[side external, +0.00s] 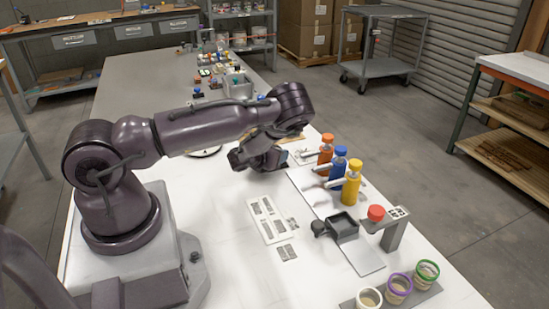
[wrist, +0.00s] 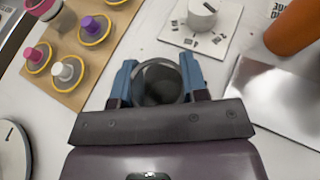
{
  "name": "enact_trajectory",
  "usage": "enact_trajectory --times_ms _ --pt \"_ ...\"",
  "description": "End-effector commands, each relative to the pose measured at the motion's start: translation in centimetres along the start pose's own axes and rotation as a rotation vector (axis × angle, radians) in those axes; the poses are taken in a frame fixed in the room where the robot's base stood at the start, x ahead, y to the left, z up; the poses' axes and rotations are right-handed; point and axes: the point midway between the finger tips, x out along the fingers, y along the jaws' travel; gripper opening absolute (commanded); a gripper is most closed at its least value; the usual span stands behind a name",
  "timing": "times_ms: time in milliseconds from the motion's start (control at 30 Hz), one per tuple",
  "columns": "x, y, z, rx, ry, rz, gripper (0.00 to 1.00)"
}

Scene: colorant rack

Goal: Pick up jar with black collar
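The jar with the black collar (wrist: 148,74) shows in the wrist view, seen from above with its open mouth and dark inside. It sits between the two blue fingertips of my gripper (wrist: 160,80). The fingers appear to touch the collar on both sides, so the gripper looks shut on it. In the side view my gripper (side external: 256,158) is low over the far-middle part of the white table, and the jar cannot be made out there. I cannot tell whether the jar is resting on the table or lifted.
A dial plate (wrist: 220,22), a brown board (wrist: 73,82) with coloured knobs and an orange bottle (wrist: 296,30) are nearby. Orange, blue and yellow bottles (side external: 352,185) stand right of my gripper. Jars with white, purple (side external: 398,284) and green collars stand at the front.

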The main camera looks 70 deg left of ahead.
Motion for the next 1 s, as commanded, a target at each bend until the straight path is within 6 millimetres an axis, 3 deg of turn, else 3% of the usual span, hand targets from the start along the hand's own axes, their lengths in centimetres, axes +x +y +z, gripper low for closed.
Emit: enact_trajectory --times_ms 367,800,1000 --pt "-0.1 0.0 0.4 0.000 -0.001 0.000 0.18" --pt "-3.1 -0.1 7.6 -0.002 -0.004 0.000 0.18" --pt "-4.1 0.7 8.6 -0.004 0.000 0.004 0.18"
